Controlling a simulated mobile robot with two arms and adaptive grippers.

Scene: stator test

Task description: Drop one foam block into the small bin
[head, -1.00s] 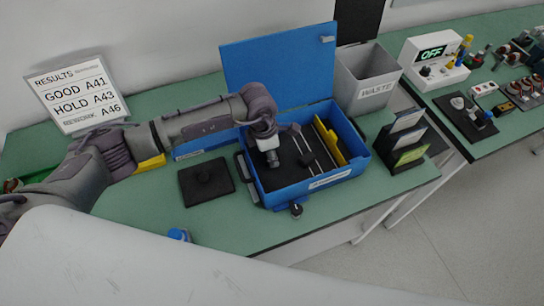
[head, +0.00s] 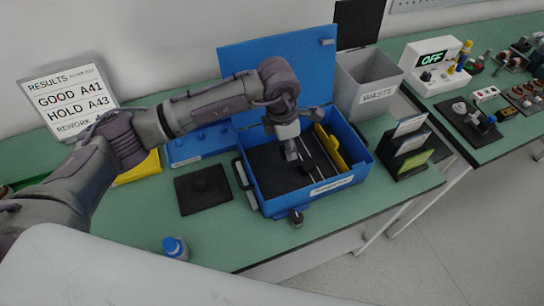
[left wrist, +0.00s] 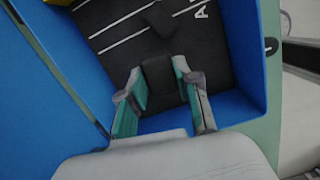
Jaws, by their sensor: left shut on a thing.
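My left gripper (head: 291,152) is over the inside of the open blue case (head: 318,190). In the left wrist view the gripper (left wrist: 164,98) has its two fingers on either side of a small dark foam block (left wrist: 158,75) and is shut on it. A second dark block (left wrist: 158,18) shows just beyond, on the black case lining. In the head view the held block is too small and dark to make out. The grey bin (head: 371,97) marked WASTE stands behind the case's right corner. My right gripper is not in view.
The raised blue lid (head: 270,60) stands behind the case. A yellow piece (head: 333,147) lies inside on the right. A card rack (head: 408,150) stands right of the case. A black pad (head: 203,189) and a blue-capped bottle (head: 175,248) stand left and in front.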

